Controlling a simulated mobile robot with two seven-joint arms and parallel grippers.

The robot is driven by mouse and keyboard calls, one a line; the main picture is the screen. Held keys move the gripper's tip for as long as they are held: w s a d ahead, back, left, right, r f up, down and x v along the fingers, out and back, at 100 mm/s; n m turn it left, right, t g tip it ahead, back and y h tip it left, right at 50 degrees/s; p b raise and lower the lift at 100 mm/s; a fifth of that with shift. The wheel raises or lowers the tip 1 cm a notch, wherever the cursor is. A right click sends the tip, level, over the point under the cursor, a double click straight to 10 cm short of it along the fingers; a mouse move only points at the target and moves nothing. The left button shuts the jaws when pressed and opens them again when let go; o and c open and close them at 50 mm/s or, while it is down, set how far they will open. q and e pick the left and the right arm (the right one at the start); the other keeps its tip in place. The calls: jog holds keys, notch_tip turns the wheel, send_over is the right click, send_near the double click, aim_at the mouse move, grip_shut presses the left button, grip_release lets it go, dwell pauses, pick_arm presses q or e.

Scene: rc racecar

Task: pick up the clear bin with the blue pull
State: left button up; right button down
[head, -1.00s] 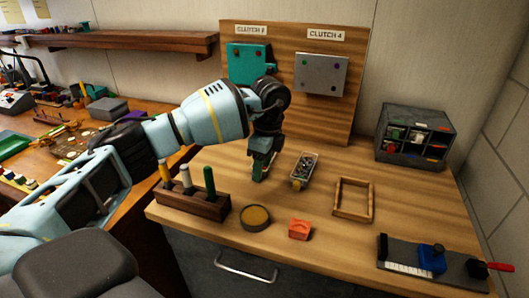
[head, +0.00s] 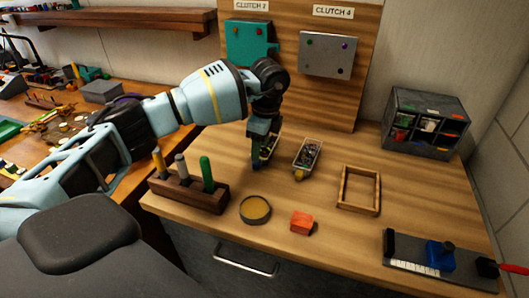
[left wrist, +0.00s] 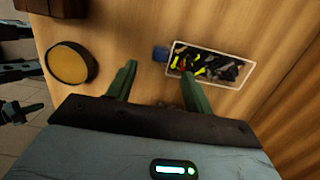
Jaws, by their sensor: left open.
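The clear bin with the blue pull shows best in the left wrist view (left wrist: 232,72). It is a long tray filled with dark, yellow and green small parts, with its blue pull (left wrist: 160,54) at the left end. In the head view this bin (head: 271,146) is partly hidden behind my left gripper (head: 258,160). My left gripper is open and empty, its two fingers (left wrist: 158,88) apart. The fingers show below the pull and the bin's near side; I cannot tell whether one touches the bin.
A second clear bin with a yellow pull (head: 307,155) stands close to the right. A pen block (head: 190,194), a round yellow-topped dish (head: 255,210) and an orange block (head: 303,222) lie nearer. A wooden frame (head: 345,200) lies further right, with bare wood around it.

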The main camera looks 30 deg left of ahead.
pick_arm(q)
jog(key=f, duration=0.2)
jog(key=a+f, duration=0.1)
jog(key=f, duration=0.2)
grip_shut()
dwell(0.3)
